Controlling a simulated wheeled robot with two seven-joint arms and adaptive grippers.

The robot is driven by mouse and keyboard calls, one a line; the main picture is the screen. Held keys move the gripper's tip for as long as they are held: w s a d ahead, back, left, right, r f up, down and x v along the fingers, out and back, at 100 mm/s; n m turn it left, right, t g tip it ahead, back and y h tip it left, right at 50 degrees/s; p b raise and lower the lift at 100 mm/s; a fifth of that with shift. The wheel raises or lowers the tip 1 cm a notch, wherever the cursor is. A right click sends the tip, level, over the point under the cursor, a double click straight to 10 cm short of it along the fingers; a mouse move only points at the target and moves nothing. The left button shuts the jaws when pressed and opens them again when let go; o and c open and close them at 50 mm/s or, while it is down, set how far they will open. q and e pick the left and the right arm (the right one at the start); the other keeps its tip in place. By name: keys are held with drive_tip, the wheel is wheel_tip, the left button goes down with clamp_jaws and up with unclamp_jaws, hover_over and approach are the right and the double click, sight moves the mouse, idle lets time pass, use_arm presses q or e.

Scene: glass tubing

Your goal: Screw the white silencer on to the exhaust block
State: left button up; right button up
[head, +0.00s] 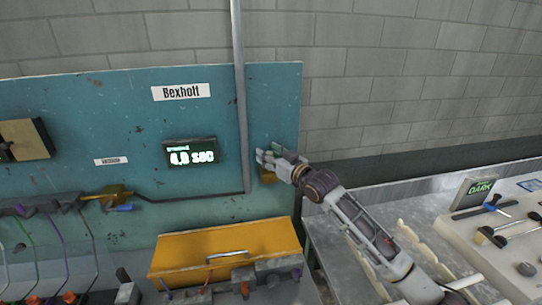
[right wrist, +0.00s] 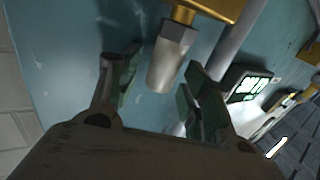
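The white silencer (right wrist: 167,62) shows in the right wrist view as a pale cylinder with a grey hex collar. Its collar end meets a brass stem below the brass exhaust block (right wrist: 217,8); I cannot tell how far it is threaded. My right gripper (right wrist: 162,88) is open, its two fingers on either side of the silencer with gaps, not visibly touching it. In the head view my right gripper (head: 276,158) is at the teal board's right edge, in front of a brass piece (head: 267,178). I cannot make out the silencer there. My left gripper is not in view.
The teal board (head: 215,95) carries a lit display (head: 191,154), a vertical grey pipe (head: 240,90) and valves with tubing at left. A yellow bin (head: 225,247) is below.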

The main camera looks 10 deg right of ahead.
drive_tip(key=shift+w+n+g+y, duration=0.15)
drive_tip(key=shift+n+g+y, duration=0.15)
drive_tip(key=shift+n+y, duration=0.15)
drive_tip(key=shift+a+f+n+g+y+b, duration=0.1)
drive_tip(key=shift+a+n+g+y+b, duration=0.3)
drive_tip(key=shift+y+b, duration=0.45)
drive_tip(key=shift+d+n+b, duration=0.25)
drive_tip(key=shift+d+b, duration=0.1)
drive_tip(key=shift+b, duration=0.6)
clamp_jaws()
